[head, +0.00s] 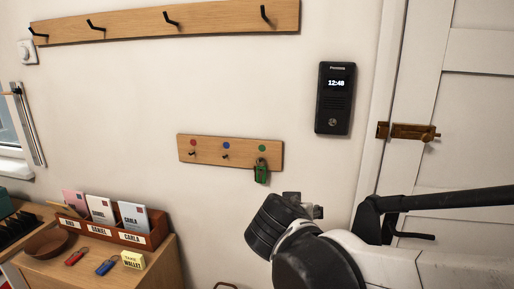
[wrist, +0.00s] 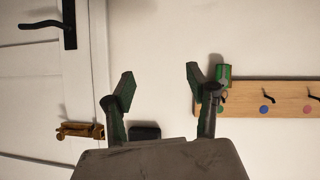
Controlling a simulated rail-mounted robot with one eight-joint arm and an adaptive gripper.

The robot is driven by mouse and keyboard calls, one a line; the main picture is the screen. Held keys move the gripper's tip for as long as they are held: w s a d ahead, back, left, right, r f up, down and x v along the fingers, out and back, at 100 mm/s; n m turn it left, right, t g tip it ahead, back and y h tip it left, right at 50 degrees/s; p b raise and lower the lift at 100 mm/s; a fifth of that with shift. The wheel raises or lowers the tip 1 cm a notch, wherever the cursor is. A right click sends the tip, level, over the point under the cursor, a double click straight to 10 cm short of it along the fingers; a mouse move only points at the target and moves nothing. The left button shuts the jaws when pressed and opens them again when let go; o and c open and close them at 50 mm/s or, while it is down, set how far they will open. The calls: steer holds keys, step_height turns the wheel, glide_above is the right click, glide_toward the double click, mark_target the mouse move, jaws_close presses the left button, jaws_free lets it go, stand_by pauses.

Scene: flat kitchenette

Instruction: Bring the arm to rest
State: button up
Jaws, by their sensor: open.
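My arm reaches in from the lower right of the head view, in front of the wall beside the door. My gripper (wrist: 160,80) shows in the wrist view with its two fingers wide apart and nothing between them. In the head view most of it is hidden behind my wrist. A green key fob (head: 261,171) hangs on the right peg of the small wooden key rack (head: 212,151), under the green dot. In the wrist view the green fob (wrist: 223,73) shows just right of the right finger; I cannot tell whether they touch.
A white door (head: 460,120) with a brass bolt (head: 408,131) stands at the right. A black intercom (head: 334,98) is on the wall. A coat rail (head: 190,20) runs above. At lower left, a cabinet (head: 165,265) holds a letter box (head: 105,231), red key (head: 77,256) and blue key (head: 107,266).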

steer(key=s+d+f+n+g+y, duration=0.1)
steer(key=s+d+f+g+y, duration=0.1)
steer(key=s+d, duration=0.3)
steer(key=s+d+f+n+g+y, duration=0.1)
steer(key=s+d+f, duration=0.3)
steer(key=s, duration=0.8)
steer(key=shift+s+d+f+g+y, duration=0.35)
steer(key=shift+d+g+y, duration=0.15)
steer(key=shift+d+g, duration=0.15)
stand_by(0.3)
